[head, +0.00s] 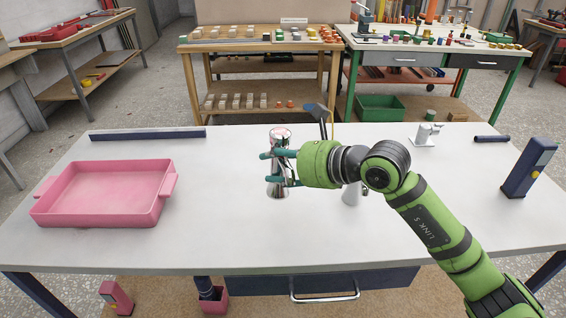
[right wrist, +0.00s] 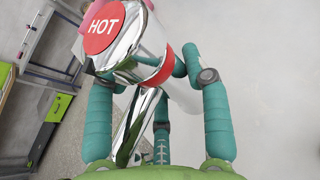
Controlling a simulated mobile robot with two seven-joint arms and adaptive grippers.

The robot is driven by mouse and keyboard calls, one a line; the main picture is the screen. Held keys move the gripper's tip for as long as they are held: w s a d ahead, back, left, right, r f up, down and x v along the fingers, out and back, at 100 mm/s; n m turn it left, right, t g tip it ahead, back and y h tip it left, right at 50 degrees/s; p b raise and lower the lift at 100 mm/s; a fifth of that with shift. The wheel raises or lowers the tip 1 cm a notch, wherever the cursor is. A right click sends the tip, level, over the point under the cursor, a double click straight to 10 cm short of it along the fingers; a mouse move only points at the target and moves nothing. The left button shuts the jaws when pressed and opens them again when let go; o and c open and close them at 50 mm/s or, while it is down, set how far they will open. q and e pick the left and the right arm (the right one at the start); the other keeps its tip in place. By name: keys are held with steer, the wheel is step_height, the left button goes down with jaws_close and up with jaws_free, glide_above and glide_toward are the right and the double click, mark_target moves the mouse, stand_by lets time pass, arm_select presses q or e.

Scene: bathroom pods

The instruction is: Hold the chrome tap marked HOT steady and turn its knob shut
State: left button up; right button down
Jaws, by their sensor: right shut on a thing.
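The chrome tap marked HOT (head: 279,136) stands upright on the white table near its middle. In the right wrist view its red round label (right wrist: 104,27) reads HOT at one end of the chrome body, with a red band (right wrist: 160,68) further along and a chrome spout (right wrist: 134,125). My right gripper (head: 272,169) comes in from the right and is shut on the tap, its teal fingers around the chrome. The fingers hide part of the tap, and I cannot tell the knob clearly from the body. My left gripper is not in view.
A second chrome piece (head: 351,195) stands partly hidden behind my right arm. A pink tray (head: 95,219) sits at the left, with a dark bar (head: 148,134) behind. A white fitting (head: 426,133) and a dark blue block (head: 528,168) stand at the right. The table's front middle is clear.

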arm_select(q)
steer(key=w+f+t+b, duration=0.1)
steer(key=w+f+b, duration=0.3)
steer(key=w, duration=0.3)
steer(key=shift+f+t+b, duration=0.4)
steer(key=shift+b, duration=0.45)
arm_select(e)
steer(key=shift+w+a+f, duration=0.55)
steer(key=shift+a+f, duration=0.55)
steer(key=shift+a, duration=0.1)
steer(key=shift+w+a+f, duration=0.6)
steer(key=shift+a+f, duration=0.45)
steer(key=shift+a, duration=0.2)
steer(key=shift+w+a+f, duration=0.55)
steer(key=shift+a+f, duration=0.55)
steer(key=shift+a, duration=0.1)
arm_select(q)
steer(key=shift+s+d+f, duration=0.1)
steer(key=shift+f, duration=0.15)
arm_select(e)
steer(key=shift+f, duration=0.3)
steer(key=c, duration=0.7)
jaws_free()
steer(key=shift+s+f, duration=0.1)
steer(key=shift+f, duration=0.1)
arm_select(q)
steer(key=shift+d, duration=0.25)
arm_select(e)
steer(key=shift+r, duration=0.1)
